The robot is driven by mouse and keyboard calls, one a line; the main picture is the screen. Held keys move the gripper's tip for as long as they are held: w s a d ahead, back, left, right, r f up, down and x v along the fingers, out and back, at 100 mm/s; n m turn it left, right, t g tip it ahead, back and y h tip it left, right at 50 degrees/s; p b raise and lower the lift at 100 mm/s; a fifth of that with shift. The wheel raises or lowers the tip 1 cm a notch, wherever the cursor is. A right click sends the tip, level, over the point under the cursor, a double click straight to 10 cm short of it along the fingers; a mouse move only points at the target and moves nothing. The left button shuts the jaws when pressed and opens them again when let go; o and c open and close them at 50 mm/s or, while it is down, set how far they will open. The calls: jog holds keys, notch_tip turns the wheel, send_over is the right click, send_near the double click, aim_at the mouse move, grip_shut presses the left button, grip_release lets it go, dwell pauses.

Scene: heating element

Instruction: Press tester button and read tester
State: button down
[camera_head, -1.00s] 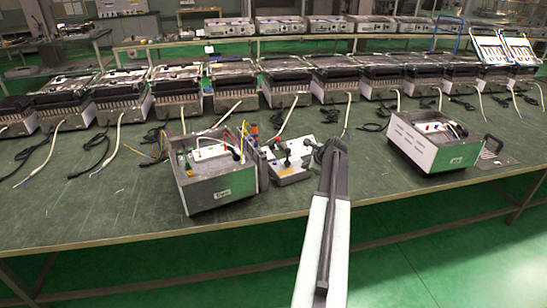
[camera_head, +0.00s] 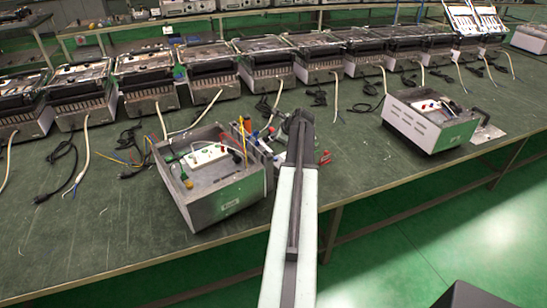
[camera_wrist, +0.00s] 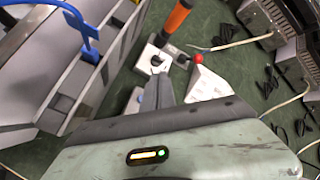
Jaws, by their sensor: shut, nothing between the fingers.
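My gripper (camera_head: 300,122) reaches over the bench just right of the open metal box. In the wrist view, my gripper's fingers (camera_wrist: 178,90) are together and empty. Beyond and beside them is a small white unit (camera_wrist: 207,84), probably the tester, with a red ball-shaped knob (camera_wrist: 198,58) and a dark knob. My fingers hide part of it, and I cannot tell if they touch it. In the head view, my arm covers most of that spot. I cannot make out a tester reading.
An open metal box (camera_head: 228,203) with a white panel stands left of my arm. Tools with orange and blue handles stand beside it; an orange handle (camera_wrist: 176,18) rises near my fingers. Another box (camera_head: 430,125) stands right. Cables and a row of heater units lie behind.

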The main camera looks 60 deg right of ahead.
aim_at(277, 159)
jog(key=shift+s+d, duration=0.1)
jog(key=shift+s, duration=0.05)
jog(key=f+b, duration=0.8)
jog(key=shift+s+d+f+b, duration=0.2)
jog(key=shift+f+b, duration=0.2)
jog(key=shift+f, duration=0.1)
dwell(1.5)
jog(key=shift+f+b, duration=0.3)
jog(key=shift+b, duration=0.1)
jog(key=shift+f+b, duration=0.5)
dwell(0.5)
jog(key=shift+r, duration=0.1)
jog(key=shift+r+p, duration=0.8)
jog(key=shift+p, duration=0.1)
